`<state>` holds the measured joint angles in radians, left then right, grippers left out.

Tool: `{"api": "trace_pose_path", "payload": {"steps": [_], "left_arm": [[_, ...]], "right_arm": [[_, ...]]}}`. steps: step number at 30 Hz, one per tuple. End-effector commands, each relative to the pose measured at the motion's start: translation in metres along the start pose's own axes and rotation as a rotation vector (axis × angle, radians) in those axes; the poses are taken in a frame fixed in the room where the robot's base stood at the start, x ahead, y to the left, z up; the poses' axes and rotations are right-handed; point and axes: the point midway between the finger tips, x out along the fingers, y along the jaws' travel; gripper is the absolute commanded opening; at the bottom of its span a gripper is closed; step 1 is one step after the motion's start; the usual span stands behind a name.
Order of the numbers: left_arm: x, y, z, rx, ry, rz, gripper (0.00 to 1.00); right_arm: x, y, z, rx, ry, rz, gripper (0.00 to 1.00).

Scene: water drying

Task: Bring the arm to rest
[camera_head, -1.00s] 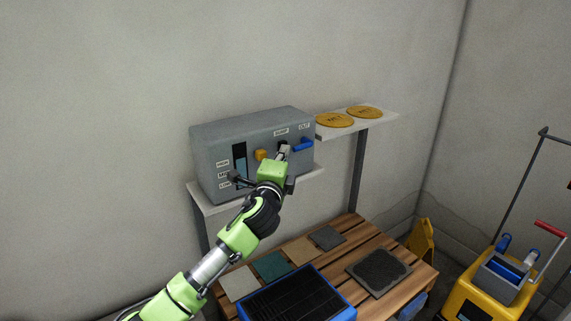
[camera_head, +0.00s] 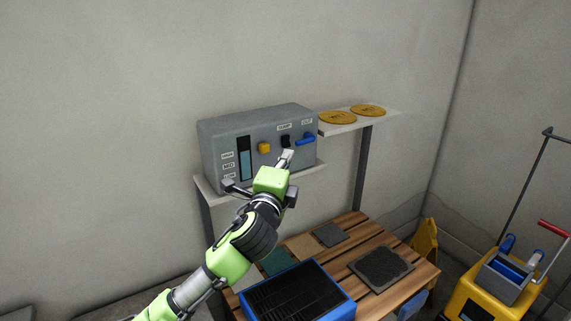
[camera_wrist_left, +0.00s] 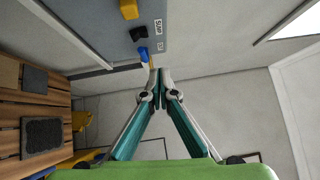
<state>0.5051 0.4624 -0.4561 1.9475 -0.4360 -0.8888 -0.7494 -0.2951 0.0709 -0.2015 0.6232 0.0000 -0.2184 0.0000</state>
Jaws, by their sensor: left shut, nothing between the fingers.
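My left arm comes in from the lower left in the head view. Its gripper (camera_head: 287,157) is in front of the lower right part of the grey control box (camera_head: 218,140), just below the black switch (camera_head: 286,141). In the left wrist view the fingertips of the left gripper (camera_wrist_left: 160,75) meet, with nothing between them. The blue lever (camera_head: 306,139) and the black switch also show there, up and left of the fingertips; the gripper looks apart from them. The yellow knob (camera_head: 264,148) is on the box's front. My right gripper is not in view.
The box stands on a wall shelf (camera_head: 208,192). A higher shelf (camera_head: 385,117) holds two yellow discs (camera_head: 338,117). Below is a slatted wooden table (camera_head: 347,223) with a blue tray (camera_head: 347,313), a dark mat (camera_head: 380,267) and several flat samples. A yellow cart (camera_head: 480,300) stands at right.

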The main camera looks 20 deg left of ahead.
Motion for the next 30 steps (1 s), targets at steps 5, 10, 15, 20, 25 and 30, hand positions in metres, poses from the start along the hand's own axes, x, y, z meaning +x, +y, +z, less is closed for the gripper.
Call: {"api": "trace_pose_path", "payload": {"steps": [5, 10, 15, 20, 25, 30], "left_arm": [[-0.011, -0.001, 0.001, 0.001, -0.001, 0.001, 0.00], [-0.012, -0.003, 0.001, 0.001, 0.000, 0.001, 0.00], [-0.012, -0.002, 0.001, 0.001, 0.000, 0.001, 0.00], [-0.012, -0.002, 0.001, -0.001, 0.000, 0.003, 0.00], [-0.029, 0.037, -0.003, -0.101, -0.006, 0.094, 0.00], [-0.090, 0.135, -0.006, -0.379, -0.064, 0.352, 0.00]], "right_arm": [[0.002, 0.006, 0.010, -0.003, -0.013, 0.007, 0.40], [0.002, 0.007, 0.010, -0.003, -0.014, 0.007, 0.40], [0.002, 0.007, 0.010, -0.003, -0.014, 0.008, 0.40], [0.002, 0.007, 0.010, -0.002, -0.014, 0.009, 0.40], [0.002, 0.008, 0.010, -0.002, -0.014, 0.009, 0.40], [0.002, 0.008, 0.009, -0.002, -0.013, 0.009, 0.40]]}}
